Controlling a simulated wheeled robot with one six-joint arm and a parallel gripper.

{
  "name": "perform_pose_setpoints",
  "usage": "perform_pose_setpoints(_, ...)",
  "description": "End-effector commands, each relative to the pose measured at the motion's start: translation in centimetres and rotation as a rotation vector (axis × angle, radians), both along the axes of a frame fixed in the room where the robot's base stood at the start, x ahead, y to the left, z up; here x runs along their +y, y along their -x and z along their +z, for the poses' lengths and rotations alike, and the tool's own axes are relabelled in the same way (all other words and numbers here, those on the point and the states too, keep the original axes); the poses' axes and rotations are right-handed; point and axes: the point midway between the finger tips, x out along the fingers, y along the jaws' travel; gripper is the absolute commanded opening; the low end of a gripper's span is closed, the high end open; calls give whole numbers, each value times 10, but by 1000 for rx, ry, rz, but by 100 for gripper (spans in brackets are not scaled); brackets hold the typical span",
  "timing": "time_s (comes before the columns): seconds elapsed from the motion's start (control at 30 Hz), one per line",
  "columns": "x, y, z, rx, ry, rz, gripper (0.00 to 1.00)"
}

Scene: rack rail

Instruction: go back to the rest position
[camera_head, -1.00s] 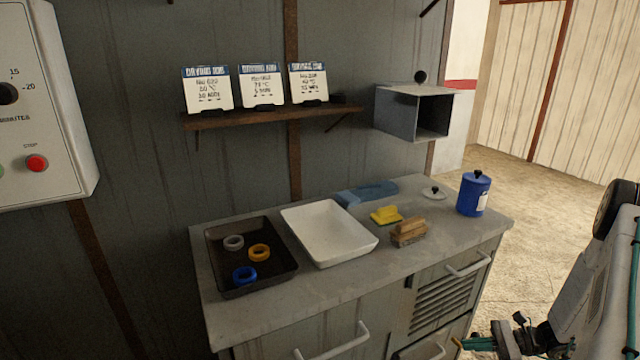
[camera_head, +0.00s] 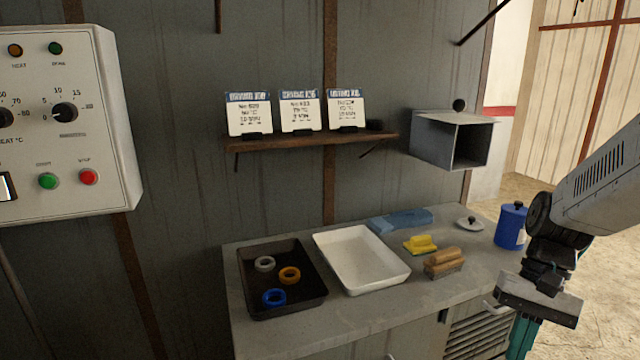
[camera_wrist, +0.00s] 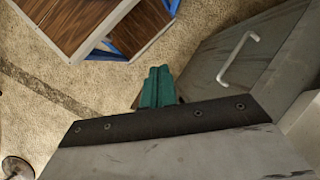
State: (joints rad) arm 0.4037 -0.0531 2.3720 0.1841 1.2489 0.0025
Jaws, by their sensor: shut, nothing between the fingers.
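My gripper (camera_head: 522,338) is at the lower right in the head view, in front of the counter's right end. Its teal fingers point down and are partly cut off by the picture's bottom edge. In the wrist view my gripper (camera_wrist: 157,86) shows its two teal fingers side by side, shut with nothing between them. A grey cabinet front with a pale handle (camera_wrist: 238,58) lies to the right of the fingers in that view.
The counter (camera_head: 290,335) bears a dark tray (camera_head: 300,308) with three rings, a white tray (camera_head: 362,265), a yellow sponge (camera_head: 420,245), a wooden-backed brush (camera_head: 443,263) and a blue canister (camera_head: 510,227). A control box (camera_head: 105,120) hangs at left. A brown-topped, blue-framed object (camera_wrist: 85,22) stands on the floor.

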Motion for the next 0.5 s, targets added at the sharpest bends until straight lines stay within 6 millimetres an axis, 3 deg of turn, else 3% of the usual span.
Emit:
perform_pose_setpoints(0.1, 16, 22, 23, -83, 88, 121, 0)
perform_pose_setpoints(0.3, 37, 56, 51, -227, 210, 291, 0)
perform_pose_setpoints(0.5, 58, 80, 75, -387, 269, 405, 0)
